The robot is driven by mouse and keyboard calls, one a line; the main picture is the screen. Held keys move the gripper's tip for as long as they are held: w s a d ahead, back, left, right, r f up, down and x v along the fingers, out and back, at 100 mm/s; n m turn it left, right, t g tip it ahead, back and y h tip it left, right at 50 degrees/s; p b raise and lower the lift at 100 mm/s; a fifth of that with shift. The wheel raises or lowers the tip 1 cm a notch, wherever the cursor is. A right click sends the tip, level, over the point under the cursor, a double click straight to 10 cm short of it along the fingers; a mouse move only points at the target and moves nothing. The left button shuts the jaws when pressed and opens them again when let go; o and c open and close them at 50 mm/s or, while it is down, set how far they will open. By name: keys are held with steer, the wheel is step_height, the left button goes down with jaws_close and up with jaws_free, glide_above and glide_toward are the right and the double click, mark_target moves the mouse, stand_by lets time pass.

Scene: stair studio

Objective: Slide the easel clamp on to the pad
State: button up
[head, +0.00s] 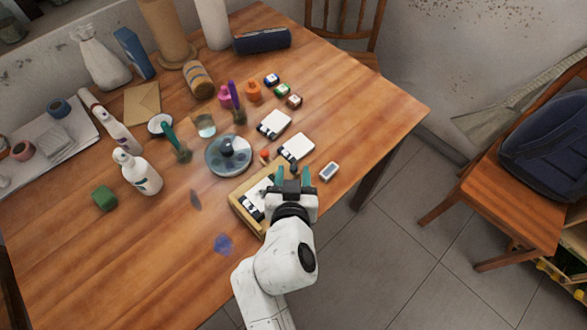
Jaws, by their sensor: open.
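My gripper (293,174) is open, its two teal fingertips apart, above the right part of a shallow wooden frame (235,206) near the table's front right edge. I see nothing between the fingers. A white sheet with black parts (252,201) lies in the frame, partly hidden by my gripper and wrist. I cannot tell whether it is the pad or which black part is the easel clamp. Two white cards or pads with black lower edges, one at the back (275,121) and one nearer (297,145), lie flat beyond my gripper.
A small white box-like item (329,171) lies right of my gripper. The table's front left is mostly clear.

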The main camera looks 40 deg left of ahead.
steer(key=shift+x, duration=0.85)
jaws_close()
